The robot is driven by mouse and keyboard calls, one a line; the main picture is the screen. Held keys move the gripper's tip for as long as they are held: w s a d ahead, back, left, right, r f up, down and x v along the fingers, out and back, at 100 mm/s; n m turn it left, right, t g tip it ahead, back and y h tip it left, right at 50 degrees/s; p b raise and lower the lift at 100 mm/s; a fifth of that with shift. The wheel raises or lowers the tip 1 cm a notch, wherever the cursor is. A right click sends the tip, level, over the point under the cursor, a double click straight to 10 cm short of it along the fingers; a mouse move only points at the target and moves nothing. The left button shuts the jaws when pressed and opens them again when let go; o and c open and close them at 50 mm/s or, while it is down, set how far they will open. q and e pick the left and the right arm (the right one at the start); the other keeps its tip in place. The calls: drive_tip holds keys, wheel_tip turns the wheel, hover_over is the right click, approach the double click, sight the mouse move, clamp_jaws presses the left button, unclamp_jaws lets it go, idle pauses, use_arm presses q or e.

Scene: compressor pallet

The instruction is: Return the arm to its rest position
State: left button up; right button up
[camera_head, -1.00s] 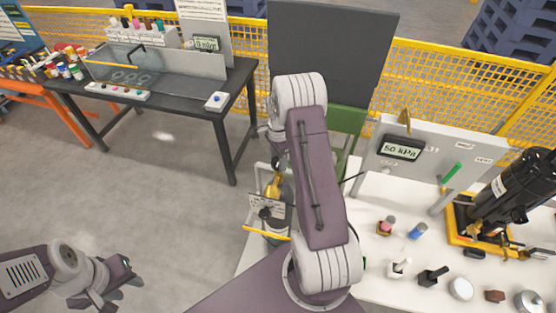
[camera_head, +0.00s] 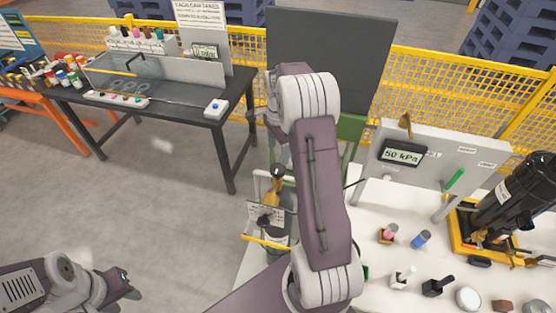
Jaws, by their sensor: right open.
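My right arm rises through the middle of the head view, bent over the left end of the white bench. Its gripper (camera_head: 273,122) is open, partly hidden behind the wrist, and I see nothing held in it. It hangs above a small stand with a brass fitting (camera_head: 274,192). My left gripper (camera_head: 128,285) is low at the lower left, over bare floor. Its fingers are small and blurred, so I cannot tell whether they are apart.
The white bench (camera_head: 385,270) carries a gauge panel (camera_head: 425,160) reading 50 kPa, a black compressor (camera_head: 520,195) on a yellow base and several small parts. A dark table (camera_head: 170,108) stands at the back left. Yellow mesh fence (camera_head: 440,80) runs behind. Floor at left is clear.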

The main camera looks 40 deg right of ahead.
drive_tip(key=shift+r, duration=0.1)
idle(0.4)
drive_tip(key=shift+w+a+f, duration=0.1)
drive_tip(key=shift+a+f, duration=0.1)
drive_tip(key=shift+a, duration=0.05)
drive_tip(key=s+a+f+n+b, duration=0.1)
drive_tip(key=s+a+n+b, duration=0.15)
drive_tip(key=a, duration=0.45)
drive_tip(key=s+a+n+b, duration=0.1)
drive_tip(key=a+n+b, duration=0.1)
drive_tip(key=a+b, duration=0.35)
drive_tip(key=s+a+f+n, duration=0.3)
drive_tip(key=s+f+n, duration=0.1)
drive_tip(key=s+n, duration=0.2)
drive_tip(key=s+a+f+n+t, duration=0.1)
drive_tip(key=s+a+f+n, duration=0.2)
drive_tip(key=s+n, duration=0.4)
drive_tip(key=shift+f+n, duration=0.7)
drive_tip(key=shift+n, duration=0.05)
